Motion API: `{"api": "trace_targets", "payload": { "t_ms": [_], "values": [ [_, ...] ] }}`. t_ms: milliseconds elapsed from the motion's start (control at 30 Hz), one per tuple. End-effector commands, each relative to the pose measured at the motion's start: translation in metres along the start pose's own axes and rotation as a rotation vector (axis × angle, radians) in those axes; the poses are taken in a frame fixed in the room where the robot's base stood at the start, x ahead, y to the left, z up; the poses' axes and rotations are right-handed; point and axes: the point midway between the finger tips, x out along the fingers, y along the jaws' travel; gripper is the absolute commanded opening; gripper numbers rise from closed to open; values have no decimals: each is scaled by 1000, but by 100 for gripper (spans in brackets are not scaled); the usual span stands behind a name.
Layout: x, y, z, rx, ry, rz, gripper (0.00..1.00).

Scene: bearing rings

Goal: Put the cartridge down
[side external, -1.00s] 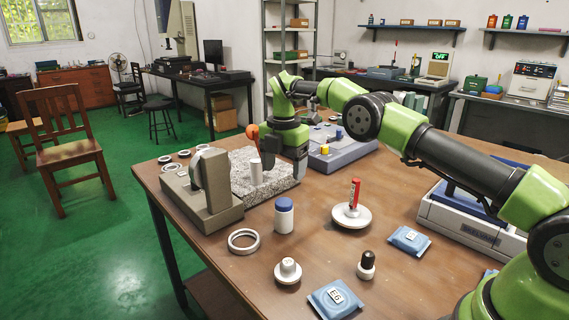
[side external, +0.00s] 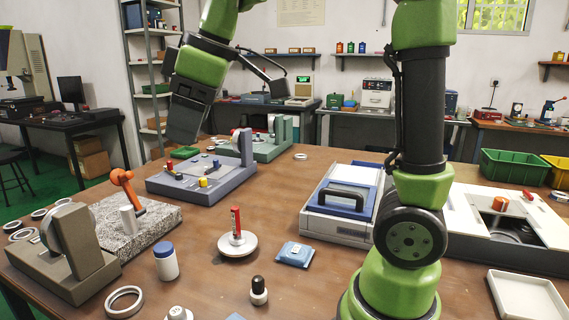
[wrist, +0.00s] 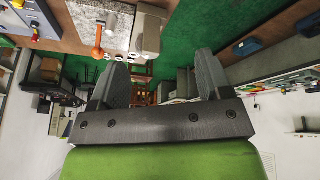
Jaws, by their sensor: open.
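A pale upright cylinder (side external: 131,221), which may be the cartridge, stands on the speckled granite block (side external: 165,222) beside an orange lever (side external: 127,188). I cannot tell for sure which object is the cartridge. My gripper (side external: 184,132) is high above the table, behind and to the right of the granite block, clear of everything there. In the wrist view my gripper (wrist: 161,78) has its two dark fingers spread wide with nothing between them. The orange lever (wrist: 98,42) and granite block (wrist: 110,14) show at the top of that view.
A grey stand (side external: 62,262) is left of the block. A blue-grey fixture (side external: 213,181) lies behind. A blue-capped bottle (side external: 166,264), a white disc (side external: 237,247) with a red cylinder, a ring (side external: 124,302) and a blue packet (side external: 295,254) stand in front.

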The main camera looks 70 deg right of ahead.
Motion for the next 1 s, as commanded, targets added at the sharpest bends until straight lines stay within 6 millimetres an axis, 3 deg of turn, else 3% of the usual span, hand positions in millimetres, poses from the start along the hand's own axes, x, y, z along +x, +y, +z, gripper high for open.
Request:
{"api": "trace_targets", "payload": {
  "t_ms": [133, 300, 400, 600, 1000],
  "values": [
    [-23, -38, 47, 320, 104, 5, 72],
    [-24, -70, 94, 641, 199, -20, 72],
    [-19, -81, 112, 767, 233, -38, 72],
    [-14, -89, 125, 865, 255, -54, 72],
    [-14, -89, 124, 865, 254, -54, 72]
  ]
}}
